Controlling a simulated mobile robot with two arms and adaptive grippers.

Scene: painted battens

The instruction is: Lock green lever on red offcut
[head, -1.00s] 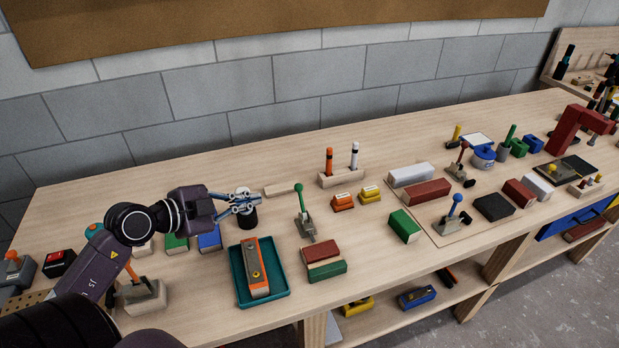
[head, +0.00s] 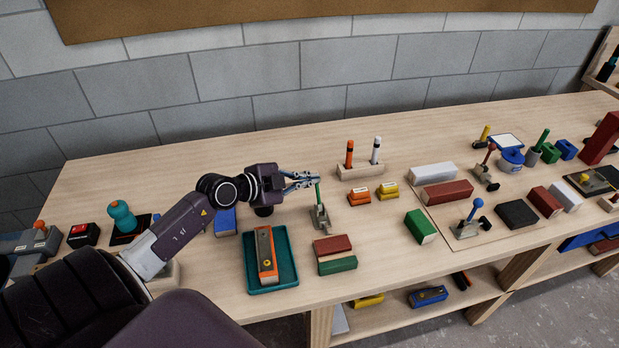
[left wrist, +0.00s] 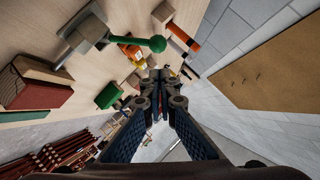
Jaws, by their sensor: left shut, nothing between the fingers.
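The green lever (head: 318,194) stands roughly upright on a grey toggle clamp (head: 320,217) on the bench. Its round green knob (left wrist: 157,44) shows in the left wrist view; in the head view my fingers cover it. The red offcut (head: 333,243) lies in front of the clamp, beside a green block (head: 338,265); it also shows in the left wrist view (left wrist: 38,94). I cannot tell whether the clamp's foot touches it. My left gripper (head: 314,179) is shut and empty at knob height. In the wrist view the fingertips (left wrist: 155,82) are apart from the knob. My right gripper is out of view.
A teal tray (head: 291,281) with an orange batten lies left of the red offcut. A rack with orange and white markers (head: 360,172) stands behind the clamp. Orange and yellow blocks (head: 359,194) and a green block (head: 420,227) lie to its right.

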